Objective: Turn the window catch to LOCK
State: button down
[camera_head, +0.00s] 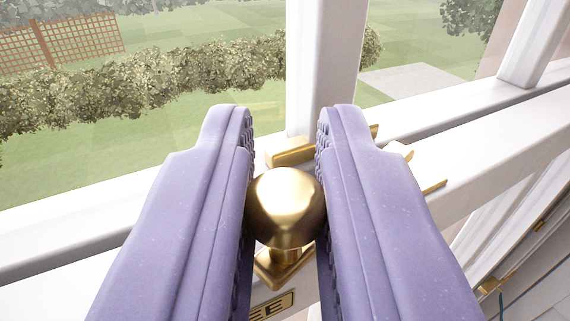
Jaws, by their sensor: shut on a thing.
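The window catch shows as a round brass knob (286,207) on a brass base, at the middle of the white window rail (110,209). My gripper (285,135) has its two purple fingers on either side of the knob and is shut on it. A brass bar piece (290,153) shows just beyond the knob, and more brass runs behind the right finger. A small brass plate (271,305) below the knob shows the letters "EE"; the rest of its text is hidden. I cannot see a LOCK mark.
A white upright post (324,60) stands behind the fingers, with glass on both sides. White frame bars (530,45) run at the right, and brass fittings (497,283) sit low at the right. A hedge and lawn are outside.

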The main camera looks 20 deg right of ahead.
aim_at(311, 182)
jog(key=shift+s+f+n+y+b, duration=0.25)
jog(key=shift+n+y+b, duration=0.5)
jog(key=shift+b, duration=1.2)
jog(key=shift+d+y+b, duration=0.15)
jog(key=shift+y+b, duration=0.3)
jog(key=shift+b, duration=0.55)
jog(key=d+n+g+y, duration=0.1)
jog(key=n+g+y, duration=0.1)
jog(key=n+y, duration=0.2)
jog(key=s+d+n+g+y, duration=0.1)
jog(key=d+n+g+y, duration=0.1)
jog(key=n+y, duration=0.2)
jog(key=s+d+n+g+y+p, duration=0.1)
jog(key=n+g+y, duration=0.2)
jog(key=y, duration=0.6)
jog(key=shift+d+r+n, duration=0.4)
jog(key=shift+n, duration=0.45)
jog(key=shift+f+g+y, duration=0.15)
jog(key=shift+g+y, duration=0.15)
